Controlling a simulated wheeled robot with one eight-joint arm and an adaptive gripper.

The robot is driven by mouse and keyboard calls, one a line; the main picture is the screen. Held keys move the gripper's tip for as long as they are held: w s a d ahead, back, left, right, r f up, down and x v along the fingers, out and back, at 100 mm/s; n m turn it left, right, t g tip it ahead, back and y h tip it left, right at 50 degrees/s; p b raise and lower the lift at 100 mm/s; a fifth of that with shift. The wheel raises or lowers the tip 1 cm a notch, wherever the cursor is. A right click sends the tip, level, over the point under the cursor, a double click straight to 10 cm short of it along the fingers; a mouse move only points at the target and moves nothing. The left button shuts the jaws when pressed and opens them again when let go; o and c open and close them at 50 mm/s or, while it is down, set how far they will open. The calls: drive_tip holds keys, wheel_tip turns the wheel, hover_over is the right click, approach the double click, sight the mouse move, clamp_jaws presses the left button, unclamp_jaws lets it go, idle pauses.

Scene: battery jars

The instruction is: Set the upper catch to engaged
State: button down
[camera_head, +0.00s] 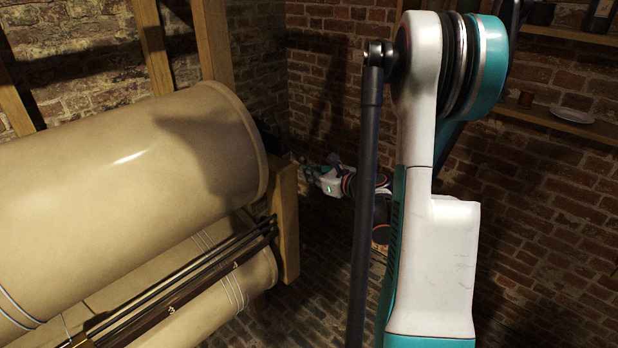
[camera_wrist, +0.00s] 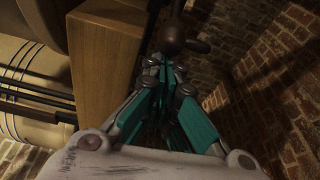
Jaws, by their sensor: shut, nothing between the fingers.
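In the wrist view, a dark brown rounded fitting with a short knobbed lever (camera_wrist: 198,45) stands just beyond my fingertips, to the right of a wooden post (camera_wrist: 110,65). It looks like a catch, but I cannot tell whether it is the upper one or how it is set. My gripper (camera_wrist: 164,63) is shut and empty, its fingertips close to the fitting; I cannot tell whether they touch. In the head view my gripper (camera_head: 306,166) is small and dark, just right of the post's top. The fitting cannot be made out clearly there.
A large cream cylinder (camera_head: 120,155) lies left of the post, with another cream cylinder (camera_head: 245,284) and dark rods (camera_head: 185,280) below. Brick walls enclose the corner. A shelf (camera_head: 560,122) is at the right. My arm hides part of the middle.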

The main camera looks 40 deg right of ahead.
idle(0.4)
drive_tip(key=shift+s+r+g+p, duration=0.2)
drive_tip(key=shift+r+g+p, duration=0.25)
drive_tip(key=shift+p, duration=0.35)
drive_tip(key=shift+r+p, duration=0.2)
drive_tip(key=shift+p, duration=0.1)
drive_tip(key=r+g+p, duration=0.3)
drive_tip(key=p, duration=0.2)
drive_tip(key=s+r+g+p, duration=0.1)
drive_tip(key=r+g+p, duration=0.2)
drive_tip(key=r+p, duration=0.1)
drive_tip(key=shift+s+p, duration=0.2)
drive_tip(key=shift+p, duration=0.15)
drive_tip(key=shift+w+d+r+p, duration=0.1)
drive_tip(key=shift+r+p, duration=0.35)
drive_tip(key=shift+r, duration=0.15)
